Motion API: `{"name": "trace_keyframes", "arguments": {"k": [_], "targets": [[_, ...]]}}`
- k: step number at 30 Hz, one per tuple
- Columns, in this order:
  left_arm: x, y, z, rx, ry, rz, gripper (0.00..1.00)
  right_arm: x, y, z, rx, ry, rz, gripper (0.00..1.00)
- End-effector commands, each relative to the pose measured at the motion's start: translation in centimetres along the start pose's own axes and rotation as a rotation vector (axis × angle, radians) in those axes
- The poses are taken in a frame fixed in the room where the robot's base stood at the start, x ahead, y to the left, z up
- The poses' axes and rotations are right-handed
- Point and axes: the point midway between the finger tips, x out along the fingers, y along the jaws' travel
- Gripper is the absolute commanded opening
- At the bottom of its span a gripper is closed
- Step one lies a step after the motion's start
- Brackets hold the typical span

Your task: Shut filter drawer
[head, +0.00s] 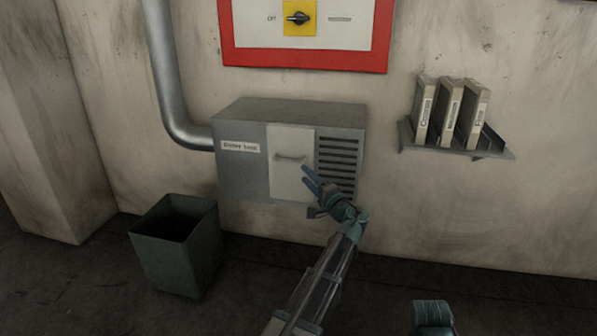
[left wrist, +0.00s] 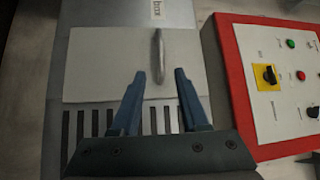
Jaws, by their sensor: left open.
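The filter drawer shows as a pale front panel (head: 286,180) with a bar handle (head: 290,157), set in a grey wall-mounted box (head: 240,180). How far the drawer stands out from the box I cannot tell clearly. My left gripper (head: 304,174) is open and empty, just below and right of the handle in the head view. In the left wrist view the drawer panel (left wrist: 105,65) and handle (left wrist: 158,52) lie ahead of the left gripper (left wrist: 159,74), with the handle's near end between the fingertips in the picture. My right gripper is not in view.
Vent slots (head: 338,165) lie right of the drawer. A dark green bin (head: 175,260) stands on the floor below left. A pipe (head: 168,90) enters the box's left side. A red-framed switch panel (head: 340,40) hangs above; a shelf with binders (head: 450,110) is at right.

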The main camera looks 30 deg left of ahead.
Motion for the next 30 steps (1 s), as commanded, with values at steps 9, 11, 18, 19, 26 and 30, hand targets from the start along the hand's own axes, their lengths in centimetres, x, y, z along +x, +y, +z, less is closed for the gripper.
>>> {"name": "trace_keyframes", "arguments": {"k": [9, 11, 18, 19, 26, 30], "targets": [[-2.9, 0.0, 0.0, -0.001, -0.001, 0.000, 0.45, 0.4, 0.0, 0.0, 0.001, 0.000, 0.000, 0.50], [-3.0, 0.0, 0.0, -0.001, -0.001, 0.000, 0.45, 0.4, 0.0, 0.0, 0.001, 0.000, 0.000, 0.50], [-3.0, 0.0, 0.0, 0.000, -0.001, 0.000, 0.45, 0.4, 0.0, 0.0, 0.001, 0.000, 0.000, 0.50], [-3.0, 0.0, 0.0, 0.000, -0.001, 0.000, 0.45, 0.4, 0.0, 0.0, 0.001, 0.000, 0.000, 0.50], [-3.3, 0.1, 0.2, -0.006, -0.005, 0.013, 0.45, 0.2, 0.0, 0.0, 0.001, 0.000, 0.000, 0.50], [-5.8, 1.4, 1.9, -0.055, -0.050, 0.139, 0.45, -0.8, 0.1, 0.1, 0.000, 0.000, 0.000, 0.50]]}}
